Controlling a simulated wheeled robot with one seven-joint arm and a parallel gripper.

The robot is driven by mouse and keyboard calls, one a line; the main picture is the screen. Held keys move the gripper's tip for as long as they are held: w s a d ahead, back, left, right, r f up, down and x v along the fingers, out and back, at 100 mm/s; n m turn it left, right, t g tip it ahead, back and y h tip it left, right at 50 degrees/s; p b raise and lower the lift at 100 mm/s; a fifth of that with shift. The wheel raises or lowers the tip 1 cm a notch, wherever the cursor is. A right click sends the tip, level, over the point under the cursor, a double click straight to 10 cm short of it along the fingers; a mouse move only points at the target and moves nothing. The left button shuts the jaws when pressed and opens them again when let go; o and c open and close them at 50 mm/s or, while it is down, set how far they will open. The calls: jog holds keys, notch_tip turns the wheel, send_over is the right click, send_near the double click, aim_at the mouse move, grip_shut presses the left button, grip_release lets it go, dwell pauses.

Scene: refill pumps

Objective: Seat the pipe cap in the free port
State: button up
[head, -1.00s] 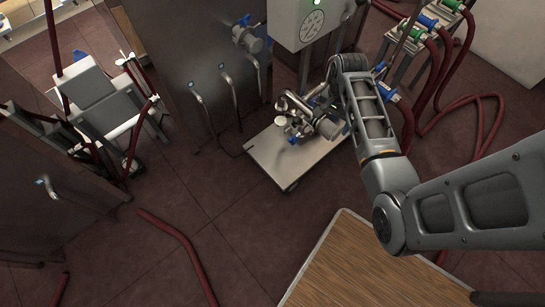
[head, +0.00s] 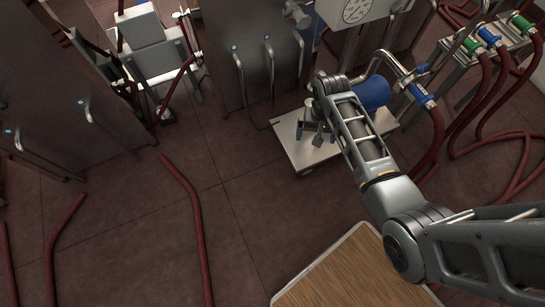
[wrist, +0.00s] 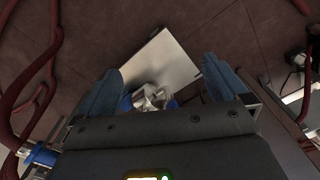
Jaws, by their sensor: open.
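My gripper is open in the wrist view (wrist: 163,75), its two blue-grey fingers spread wide with nothing between the tips. Beyond and below them are shiny metal fittings (wrist: 150,97) with blue parts, beside a pale platform. In the head view, my forearm hides much of the gripper and part of these fittings. A large blue cylinder (head: 372,93) shows just right of the forearm, above the low cart. I cannot pick out the pipe cap or the free port with certainty in either view.
The low cart (head: 297,150) stands on dark floor tiles. Behind it is a gauge box (head: 357,12). A rack with green and blue couplings (head: 488,38) and red hoses is at the right. A wooden tabletop (head: 355,275) is in front. Open floor lies left of the cart.

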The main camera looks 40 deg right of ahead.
jog(key=w+a+f+n, duration=0.2)
jog(key=a+n, duration=0.2)
jog(key=a, duration=0.3)
jog(key=w+a+f+n+b, duration=0.1)
jog(key=a+f+n, duration=0.1)
jog(key=a+n, duration=0.2)
jog(key=shift+w+a, duration=0.35)
jog(key=shift+a, duration=1.4)
jog(key=s+a+r+t, duration=0.2)
jog(key=s+r+t, duration=0.15)
jog(key=s, duration=0.55)
jog(key=s+a+r+t, duration=0.2)
jog(key=s+t, duration=0.2)
jog(key=s, duration=0.5)
jog(key=s+d+r+t, duration=0.1)
jog(key=s+r+t, duration=0.1)
jog(key=r, duration=0.8)
jog(key=s+d+r+t, duration=0.1)
jog(key=s+r+t, duration=0.2)
jog(key=r, duration=0.7)
jog(key=s+d+r+t, duration=0.1)
jog(key=s+r+t, duration=0.1)
jog(key=s+r, duration=0.4)
notch_tip(320, 180, up, 5)
jog(key=shift+s+f+n, duration=0.1)
jog(key=shift+s+n, duration=0.05)
jog(key=shift+n, duration=0.15)
